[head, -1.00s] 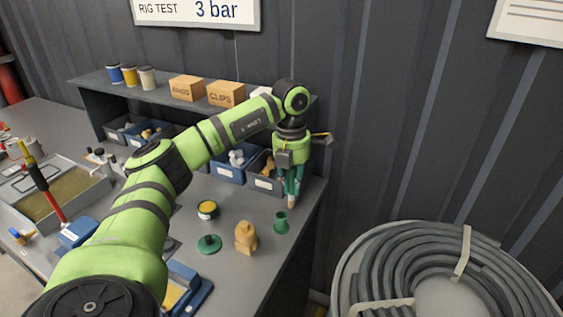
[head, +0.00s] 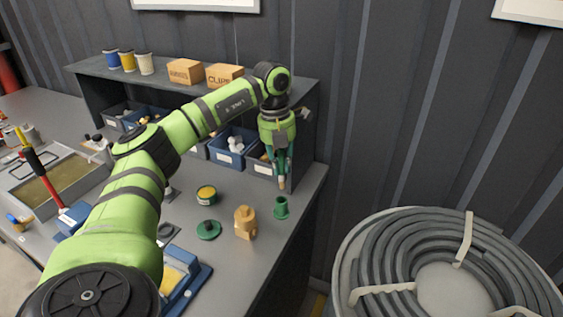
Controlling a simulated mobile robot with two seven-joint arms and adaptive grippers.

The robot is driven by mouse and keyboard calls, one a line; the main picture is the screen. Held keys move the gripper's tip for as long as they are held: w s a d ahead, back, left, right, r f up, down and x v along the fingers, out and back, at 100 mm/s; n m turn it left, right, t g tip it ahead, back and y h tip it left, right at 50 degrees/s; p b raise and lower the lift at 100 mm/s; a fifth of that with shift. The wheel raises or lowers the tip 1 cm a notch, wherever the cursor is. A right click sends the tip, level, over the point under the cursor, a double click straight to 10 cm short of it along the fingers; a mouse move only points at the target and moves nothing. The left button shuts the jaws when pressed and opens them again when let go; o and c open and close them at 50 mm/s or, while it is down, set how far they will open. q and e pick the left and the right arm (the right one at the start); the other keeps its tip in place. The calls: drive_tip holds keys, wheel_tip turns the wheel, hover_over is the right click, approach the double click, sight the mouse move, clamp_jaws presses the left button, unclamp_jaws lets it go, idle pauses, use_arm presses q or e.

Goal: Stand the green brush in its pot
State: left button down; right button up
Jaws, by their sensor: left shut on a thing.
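My left gripper (head: 281,166) is shut on the green brush and holds it upright over the bench's right end. The fingers hide most of the brush; its pale tan lower end (head: 282,183) shows below them. A small green pot (head: 281,208) with a flared foot stands on the bench. In the picture the brush's lower end is straight above the pot's mouth, with a small gap; the depth between them is hard to judge. My right gripper is not in view.
A brass fitting (head: 245,222), a green flanged part (head: 209,230) and a yellow-topped tin (head: 206,195) stand left of the pot. Blue and grey bins (head: 231,148) sit behind, under a shelf. The bench's right edge is close to the pot; a hose coil (head: 440,262) lies beyond.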

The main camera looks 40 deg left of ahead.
sight(282, 187)
use_arm(q)
drive_tip(key=shift+f+b, duration=1.2)
drive_tip(key=shift+f, duration=0.4)
drive_tip(key=shift+f+b, duration=1.05)
drive_tip(key=shift+f, duration=1.2)
drive_tip(key=c, duration=1.1)
unclamp_jaws()
drive_tip(key=shift+c, duration=0.2)
drive_tip(key=shift+r, duration=0.1)
wheel_tip(282, 187, up, 12)
drive_tip(key=a, duration=0.1)
drive_tip(key=shift+s, duration=0.3)
